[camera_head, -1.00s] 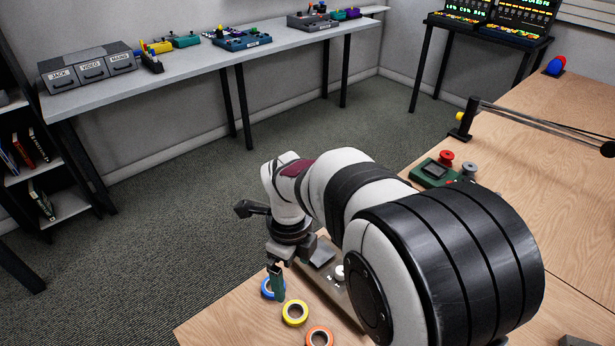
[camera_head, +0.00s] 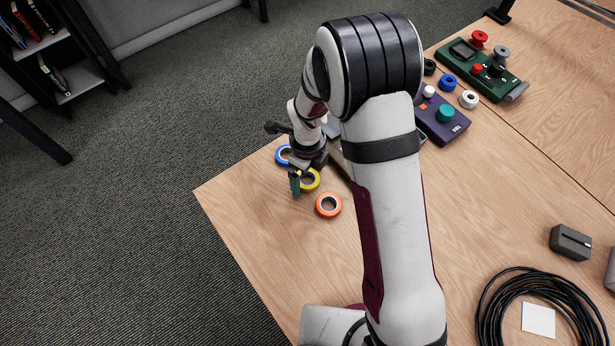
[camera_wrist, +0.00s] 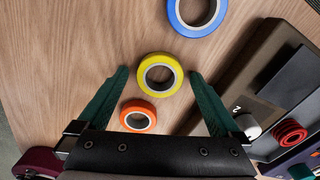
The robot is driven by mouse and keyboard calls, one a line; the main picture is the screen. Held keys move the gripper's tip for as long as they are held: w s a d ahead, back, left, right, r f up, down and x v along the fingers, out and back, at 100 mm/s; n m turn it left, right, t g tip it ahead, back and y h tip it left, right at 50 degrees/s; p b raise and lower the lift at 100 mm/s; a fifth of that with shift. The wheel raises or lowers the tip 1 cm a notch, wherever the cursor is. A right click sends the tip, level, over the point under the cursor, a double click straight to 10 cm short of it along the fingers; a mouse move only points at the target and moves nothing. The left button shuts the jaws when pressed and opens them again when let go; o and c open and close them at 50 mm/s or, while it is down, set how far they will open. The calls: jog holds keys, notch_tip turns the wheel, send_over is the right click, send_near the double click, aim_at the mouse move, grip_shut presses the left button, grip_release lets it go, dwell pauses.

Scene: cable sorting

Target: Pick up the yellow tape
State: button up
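The yellow tape (camera_wrist: 159,58) is a flat roll on the wooden table. In the wrist view it lies between and just beyond the tips of my gripper (camera_wrist: 160,76), whose green fingers are spread wide with nothing between them. In the head view the yellow tape (camera_head: 311,180) is partly hidden by my gripper (camera_head: 296,184), which is beside it at its left. I cannot tell the exact height of the fingertips above the table.
A blue tape (camera_head: 284,155) and an orange tape (camera_head: 328,204) lie on either side of the yellow one. A grey device (camera_wrist: 252,80) stands at the right in the wrist view. Bare tabletop (camera_head: 255,205) lies at the left. A coiled black cable (camera_head: 490,310) is far off at lower right.

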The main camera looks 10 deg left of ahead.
jog(key=c, duration=1.4)
jog(key=shift+o, duration=0.2)
jog(key=shift+r, duration=0.15)
jog(key=shift+r, duration=0.35)
notch_tip(320, 180, up, 3)
jog(key=shift+f, duration=0.1)
jog(key=s+d+r, duration=0.1)
jog(key=d+r, duration=0.6)
jog(key=d, duration=0.4)
jog(key=shift+s+d, duration=0.25)
jog(key=shift+d, duration=0.05)
jog(key=shift+r, duration=0.1)
